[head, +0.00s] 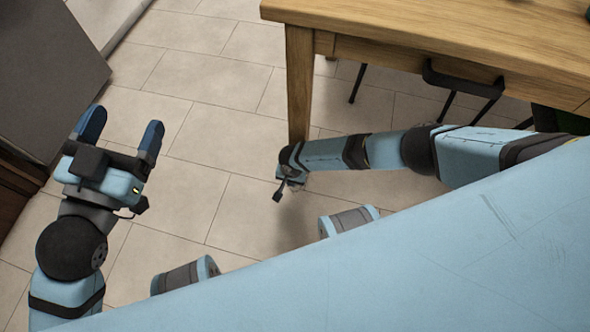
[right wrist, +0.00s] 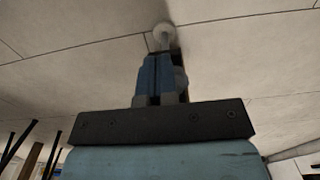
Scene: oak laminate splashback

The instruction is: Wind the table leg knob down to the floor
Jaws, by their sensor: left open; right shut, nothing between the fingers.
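The wooden table leg (head: 299,85) stands at the near left corner of the table (head: 440,30). My right arm reaches to its lower end, hiding the leg's bottom in the head view. In the right wrist view, a pale round foot (right wrist: 163,30) on a short stem shows against the floor. My right gripper (right wrist: 155,62) is shut and empty, its blue fingers just in front of that stem; I cannot tell if they touch. My left gripper (head: 119,130) is open and empty over the floor, apart from the table.
A dark chair (head: 460,80) stands under the table. A grey cabinet (head: 45,75) is at the far left. The tiled floor (head: 215,120) between cabinet and table leg is clear. Dark thin chair legs (right wrist: 20,145) show at lower left in the right wrist view.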

